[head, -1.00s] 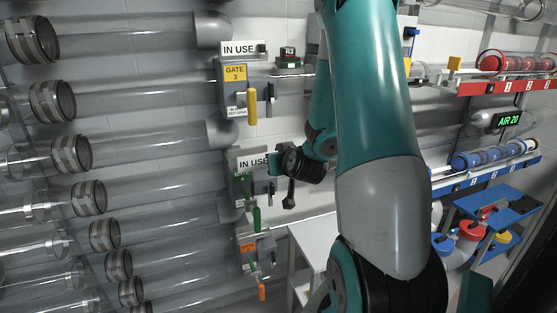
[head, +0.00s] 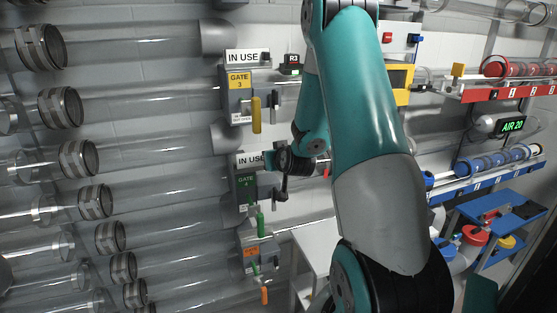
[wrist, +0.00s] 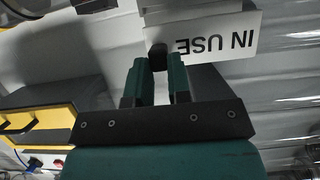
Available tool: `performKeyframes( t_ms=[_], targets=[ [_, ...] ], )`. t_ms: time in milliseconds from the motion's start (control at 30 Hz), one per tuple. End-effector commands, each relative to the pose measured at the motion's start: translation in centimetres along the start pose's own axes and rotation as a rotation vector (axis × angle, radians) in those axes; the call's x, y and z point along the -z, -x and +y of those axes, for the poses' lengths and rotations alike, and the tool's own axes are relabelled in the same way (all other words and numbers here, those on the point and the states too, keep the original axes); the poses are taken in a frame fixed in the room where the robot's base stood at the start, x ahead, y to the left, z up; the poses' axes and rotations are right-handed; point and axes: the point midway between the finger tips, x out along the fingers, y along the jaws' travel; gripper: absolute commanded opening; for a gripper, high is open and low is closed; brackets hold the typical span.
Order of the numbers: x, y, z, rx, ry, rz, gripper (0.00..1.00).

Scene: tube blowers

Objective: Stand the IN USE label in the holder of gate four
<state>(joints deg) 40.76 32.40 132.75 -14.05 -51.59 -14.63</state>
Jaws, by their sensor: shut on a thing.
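The IN USE label (head: 250,159) is a white plate with black letters, at the top of the grey gate four box (head: 245,190). In the wrist view the label (wrist: 215,42) appears upside down, just beyond my fingertips. My gripper (wrist: 159,62) is shut on a small dark knob at the label's edge. In the head view my gripper (head: 272,163) is at the label's right end. The label looks upright over the box. The holder is hidden, so I cannot tell whether the label sits in it. Gate four's green handle (head: 260,222) hangs below.
The gate 3 box (head: 239,95) above carries its own IN USE label (head: 248,57) and a yellow handle (head: 257,115). Below is a box with an orange tag (head: 251,251). Clear tubes (head: 150,133) fill the left. A white table (head: 316,243) stands below my arm.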

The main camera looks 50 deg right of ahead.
Motion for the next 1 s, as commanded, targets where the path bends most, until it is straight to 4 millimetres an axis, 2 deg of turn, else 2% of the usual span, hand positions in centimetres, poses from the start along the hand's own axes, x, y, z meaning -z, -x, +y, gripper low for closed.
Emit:
performKeyframes(
  t_ms=[433, 500, 600, 1000],
  targets=[
    [1.6, -4.4, 0.0, 0.000, 0.000, 0.000, 0.00],
    [0.4, -4.7, 0.0, -0.001, 0.000, -0.001, 0.00],
    [-0.2, -5.0, 0.0, -0.001, 0.000, 0.000, 0.00],
    [-0.8, -5.2, 0.0, -0.001, 0.000, 0.001, 0.00]
  ],
)
